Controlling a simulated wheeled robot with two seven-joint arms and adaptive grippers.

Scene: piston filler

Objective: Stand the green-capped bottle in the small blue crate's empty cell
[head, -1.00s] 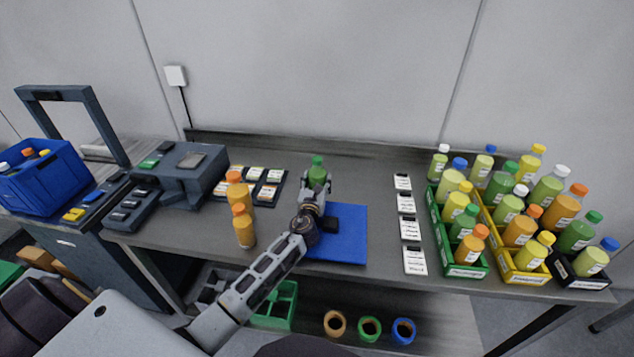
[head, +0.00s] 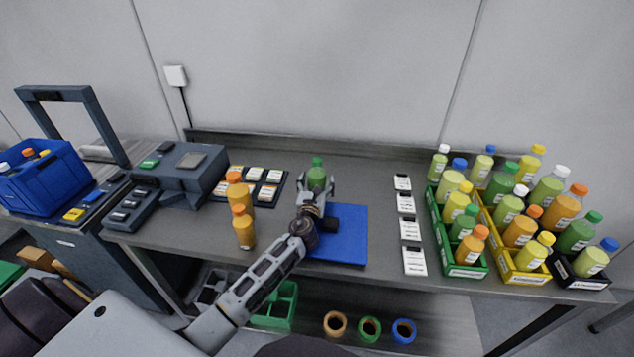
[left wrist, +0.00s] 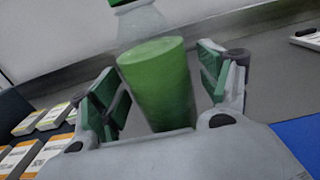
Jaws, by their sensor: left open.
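The green-capped bottle (head: 316,178), filled with green juice, stands upright on the table behind the blue mat. In the left wrist view the bottle (left wrist: 160,80) rises between my fingers, its cap cut by the top edge. My left gripper (head: 318,189) is open at the bottle, with one finger on each side. In the left wrist view gaps show between the bottle and the finger pads of the gripper (left wrist: 163,82). The small blue crate (head: 45,185) is at the far left on a side unit. A few capped bottles show in it; its empty cell cannot be made out.
Two orange bottles (head: 243,228) stand left of my forearm. The blue mat (head: 345,240) lies right of my gripper. White cards (head: 408,230) line the table before full green (head: 480,268) and yellow (head: 530,277) crates. A grey frame (head: 98,115) stands behind the blue crate.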

